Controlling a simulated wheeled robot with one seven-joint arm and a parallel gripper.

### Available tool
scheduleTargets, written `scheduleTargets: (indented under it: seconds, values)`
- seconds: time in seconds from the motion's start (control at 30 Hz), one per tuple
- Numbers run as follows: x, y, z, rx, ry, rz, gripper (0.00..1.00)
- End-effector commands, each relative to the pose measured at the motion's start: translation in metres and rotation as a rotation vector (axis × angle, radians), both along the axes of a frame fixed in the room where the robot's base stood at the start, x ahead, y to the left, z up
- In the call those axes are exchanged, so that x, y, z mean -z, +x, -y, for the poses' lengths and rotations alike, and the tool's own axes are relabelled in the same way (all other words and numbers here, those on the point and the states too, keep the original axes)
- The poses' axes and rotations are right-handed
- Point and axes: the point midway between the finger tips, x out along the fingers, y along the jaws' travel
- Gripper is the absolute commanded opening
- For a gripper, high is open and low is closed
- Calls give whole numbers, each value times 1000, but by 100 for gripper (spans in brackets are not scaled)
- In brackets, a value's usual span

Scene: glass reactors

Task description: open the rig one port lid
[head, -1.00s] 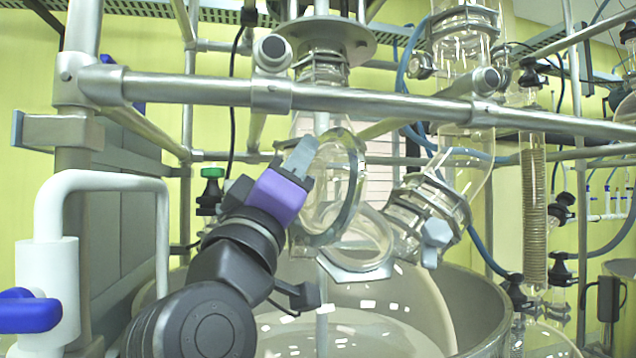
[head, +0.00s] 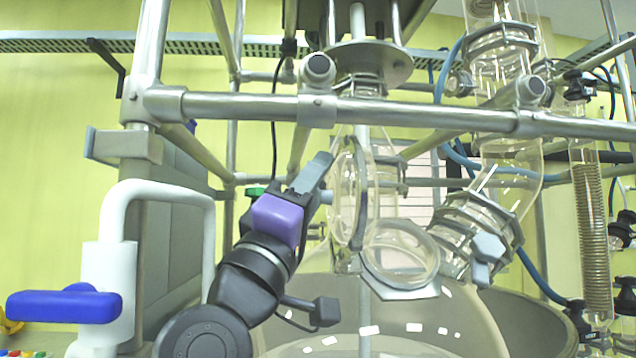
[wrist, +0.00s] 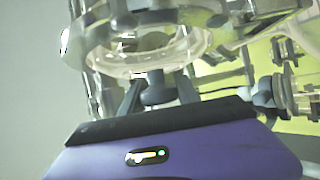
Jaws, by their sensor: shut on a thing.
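The rig one port (head: 400,255) is a round glass opening with a clamped flange on the front of the glass vessel. Its port lid (head: 350,192) is a clear glass disc with a ring-shaped rim. In the head view the lid stands swung up off the port, nearly edge-on, and the opening is uncovered. My gripper (head: 327,192) is left of the lid, at its outer face. In the wrist view, my gripper (wrist: 158,92) has its two fingers closed on the lid's dark knob (wrist: 156,88), with the glass lid rim (wrist: 145,65) just beyond.
A horizontal metal bar (head: 420,112) crosses above the port. A white pipe with a blue valve handle (head: 65,305) stands at the left. A clamped glass joint (head: 480,235) sits close right of the port. A large round vessel (head: 525,325) lies below.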

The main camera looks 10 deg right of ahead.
Motion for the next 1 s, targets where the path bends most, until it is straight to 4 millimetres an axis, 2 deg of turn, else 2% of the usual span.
scheduleTargets:
  seconds: [0.07,0.1,0.17,0.2,0.63,1.0]
  values:
    - [-1,0,-3,-9,-3,0,0]
    - [-1,0,-3,-9,-3,0,44]
    - [-1,0,-3,-7,-3,0,55]
    - [-1,0,-2,-7,-2,0,57]
    - [5,-3,-4,-3,0,-1,57]
    - [43,-33,-29,-6,0,-2,57]
